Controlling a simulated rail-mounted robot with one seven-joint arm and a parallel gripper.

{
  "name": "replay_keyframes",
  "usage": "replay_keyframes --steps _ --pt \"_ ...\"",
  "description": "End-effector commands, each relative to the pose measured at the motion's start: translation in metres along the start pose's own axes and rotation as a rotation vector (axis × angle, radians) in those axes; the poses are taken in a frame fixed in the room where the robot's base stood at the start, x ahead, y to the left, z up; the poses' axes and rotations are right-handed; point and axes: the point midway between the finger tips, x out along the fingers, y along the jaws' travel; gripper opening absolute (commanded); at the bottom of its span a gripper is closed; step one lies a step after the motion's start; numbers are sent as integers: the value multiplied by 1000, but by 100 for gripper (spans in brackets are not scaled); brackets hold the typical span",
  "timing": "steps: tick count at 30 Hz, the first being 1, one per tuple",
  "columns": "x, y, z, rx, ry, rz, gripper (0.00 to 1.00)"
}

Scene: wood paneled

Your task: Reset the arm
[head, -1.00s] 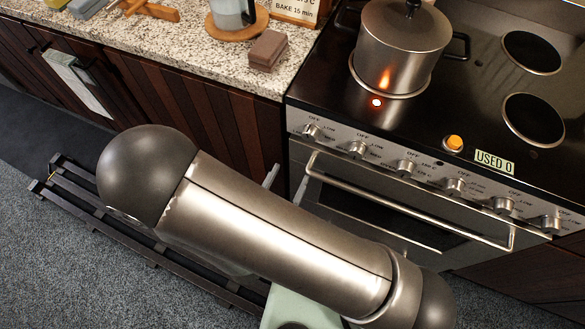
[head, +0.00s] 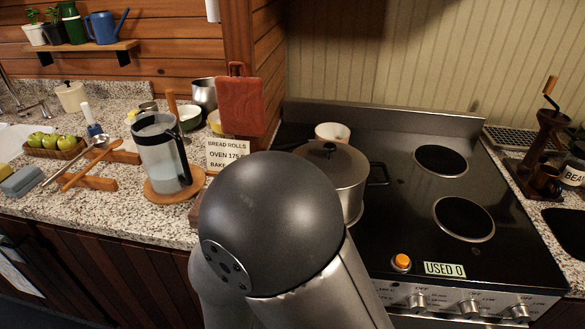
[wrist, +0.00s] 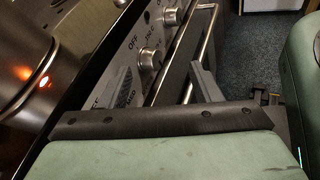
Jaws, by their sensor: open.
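My gripper (wrist: 160,68) shows in the wrist view with its two grey fingers spread apart and nothing between them. It is in front of the stove's knob panel, close to a control knob (wrist: 150,59) and the oven handle (wrist: 197,50). In the head view my arm rises from the bottom with its dark rounded joint in front of the stove's left side. The gripper itself does not show there. The joint hides part of the steel pot (head: 345,185) on the stove (head: 400,228). The pot also shows in the wrist view (wrist: 22,45).
A red board (head: 237,105) leans behind. A white bowl (head: 332,132) sits behind the pot. A grinder (head: 545,140) stands right. The right burners are bare.

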Motion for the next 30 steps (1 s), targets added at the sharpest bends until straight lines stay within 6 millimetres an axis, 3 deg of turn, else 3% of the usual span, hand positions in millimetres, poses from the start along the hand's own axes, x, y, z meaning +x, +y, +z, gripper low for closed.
replay_keyframes --steps 1,3,6,12,19,30 --pt "14 -9 18 114 47 -169 58" --pt "26 -25 35 269 119 -390 58" --pt "31 -41 53 519 235 -675 58" --pt "25 -40 79 1040 465 -1061 58" --pt "23 -23 101 1379 606 -1200 58" --pt "22 -21 103 1407 619 -1210 58"
